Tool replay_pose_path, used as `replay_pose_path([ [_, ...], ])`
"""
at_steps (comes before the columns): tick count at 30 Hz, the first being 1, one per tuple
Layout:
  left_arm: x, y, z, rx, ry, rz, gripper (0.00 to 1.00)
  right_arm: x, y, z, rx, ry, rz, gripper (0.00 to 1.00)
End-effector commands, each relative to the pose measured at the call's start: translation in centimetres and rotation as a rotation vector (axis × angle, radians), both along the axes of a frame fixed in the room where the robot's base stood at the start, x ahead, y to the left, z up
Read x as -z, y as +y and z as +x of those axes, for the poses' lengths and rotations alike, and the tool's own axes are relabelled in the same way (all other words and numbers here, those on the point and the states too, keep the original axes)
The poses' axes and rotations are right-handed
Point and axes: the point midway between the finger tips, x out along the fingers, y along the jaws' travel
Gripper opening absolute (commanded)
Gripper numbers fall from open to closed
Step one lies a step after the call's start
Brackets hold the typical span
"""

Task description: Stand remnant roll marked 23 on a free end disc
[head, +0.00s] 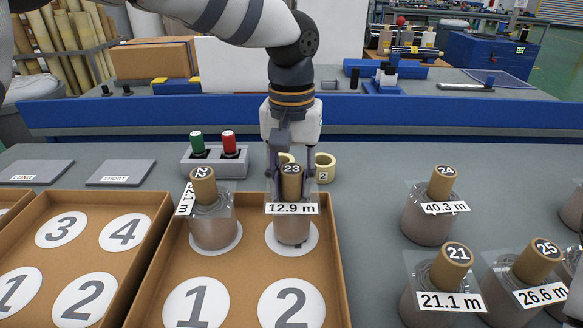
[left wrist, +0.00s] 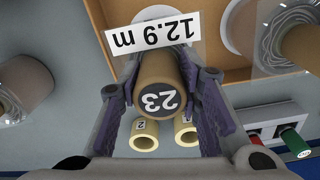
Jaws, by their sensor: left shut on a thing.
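The brown roll marked 23 (head: 292,222), tagged 12.9 m, is upright over a white disc (head: 309,246) at the back right of the near tray. I cannot tell whether its base touches the disc; the disc's number is hidden. My left gripper (head: 291,180) comes from above and is shut on the roll's core, with a finger on each side. In the left wrist view the core end marked 23 (left wrist: 160,97) sits between the fingers (left wrist: 161,110). Free discs 1 (head: 196,304) and 2 (head: 292,305) lie in front. My right gripper is not in view.
A wrapped roll (head: 213,229) stands on the back-left disc, close beside roll 23. The left tray (head: 150,208) has several bare discs. Rolls 24 (head: 428,222), 21 (head: 428,300) and 25 (head: 513,305) stand on the right. A holder (head: 214,165) and small rings (head: 325,165) are behind.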

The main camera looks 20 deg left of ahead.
Motion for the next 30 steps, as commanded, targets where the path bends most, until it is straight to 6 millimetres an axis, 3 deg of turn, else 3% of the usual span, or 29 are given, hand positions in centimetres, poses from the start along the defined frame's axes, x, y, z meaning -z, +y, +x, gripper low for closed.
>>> replay_pose_path([
  [30, 0.67, 0.03, 0.03, 0.000, -0.001, 0.000, 0.00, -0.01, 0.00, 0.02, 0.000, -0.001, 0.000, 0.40],
])
